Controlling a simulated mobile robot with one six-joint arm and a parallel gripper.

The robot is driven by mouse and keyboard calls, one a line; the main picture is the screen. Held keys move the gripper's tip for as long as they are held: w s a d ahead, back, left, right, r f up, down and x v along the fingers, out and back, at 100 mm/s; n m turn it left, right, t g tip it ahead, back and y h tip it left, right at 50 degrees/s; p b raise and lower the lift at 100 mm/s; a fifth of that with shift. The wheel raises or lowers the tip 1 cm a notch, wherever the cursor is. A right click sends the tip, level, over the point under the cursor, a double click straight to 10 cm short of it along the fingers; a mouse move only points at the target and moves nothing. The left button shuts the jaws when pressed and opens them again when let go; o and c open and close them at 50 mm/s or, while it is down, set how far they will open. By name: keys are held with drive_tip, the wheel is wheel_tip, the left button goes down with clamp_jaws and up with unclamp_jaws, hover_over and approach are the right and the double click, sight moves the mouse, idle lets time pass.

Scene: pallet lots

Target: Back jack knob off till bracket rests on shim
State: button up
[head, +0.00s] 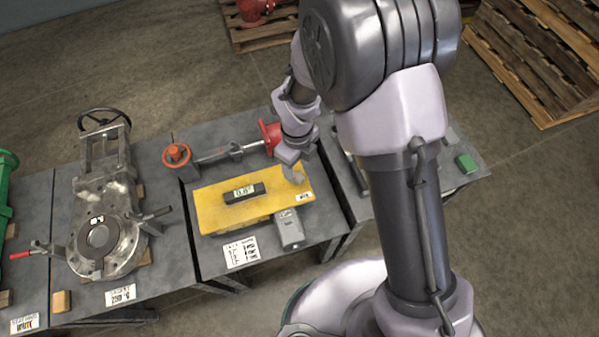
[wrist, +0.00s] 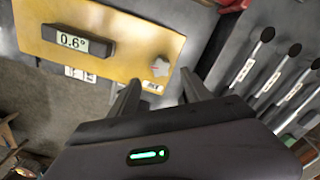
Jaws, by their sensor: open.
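The bracket appears to be the yellow plate (head: 222,213), which also fills the upper left of the wrist view (wrist: 110,63). A dark level (head: 244,193) lies on it and reads 0.6° in the wrist view (wrist: 78,41). A pale grey lobed knob (wrist: 160,67), apparently the jack knob, stands at the plate's right end. My gripper (wrist: 160,87) is open and empty, its two dark fingers spread to either side below the knob. In the head view my gripper (head: 289,157) is by the plate's right end. I cannot make out the shim or any gap under the plate.
A grey box (head: 289,229) and a paper label (head: 240,252) are at the table's front. A large valve (head: 100,236) is at left. Several dark-handled tools (wrist: 267,35) and a green block (head: 467,163) are at right.

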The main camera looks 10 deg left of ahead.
sight(298, 177)
wheel_tip(298, 177, down, 6)
drive_tip(key=shift+f+b, duration=0.1)
drive_tip(key=shift+b, duration=0.65)
drive_tip(key=shift+c, duration=0.5)
clamp_jaws()
